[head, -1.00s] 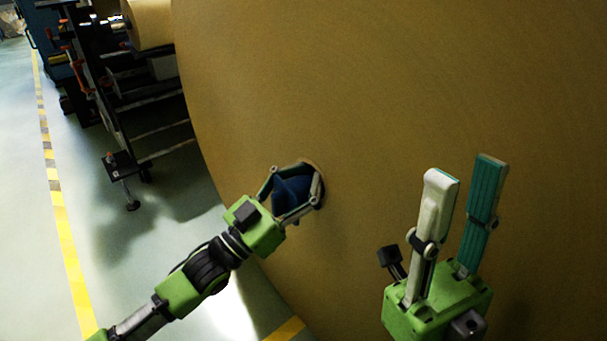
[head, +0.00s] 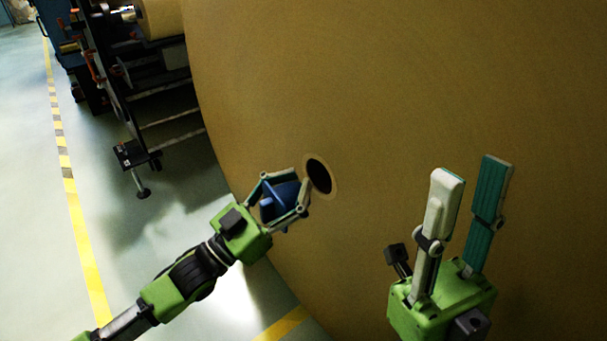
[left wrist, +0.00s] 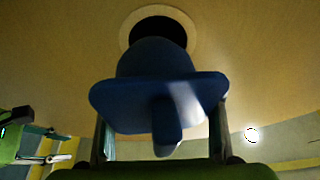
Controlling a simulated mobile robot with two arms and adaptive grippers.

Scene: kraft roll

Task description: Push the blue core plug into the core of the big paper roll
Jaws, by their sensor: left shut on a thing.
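The big paper roll (head: 400,90) fills the right of the head view with its brown end face. Its core (head: 319,175) is a dark round hole with a pale rim; it also shows in the left wrist view (left wrist: 158,26). My left gripper (head: 291,199) is shut on the blue core plug (head: 283,200), just left of and below the core. In the left wrist view the plug (left wrist: 158,90) has its rounded nose toward the hole, overlapping its lower part. The plug looks outside the core. My right gripper (head: 467,192) is open and empty in front of the roll face.
A dark machine frame (head: 140,100) with a smaller roll (head: 160,18) stands at the back left. Yellow floor markings (head: 86,245) run along the left.

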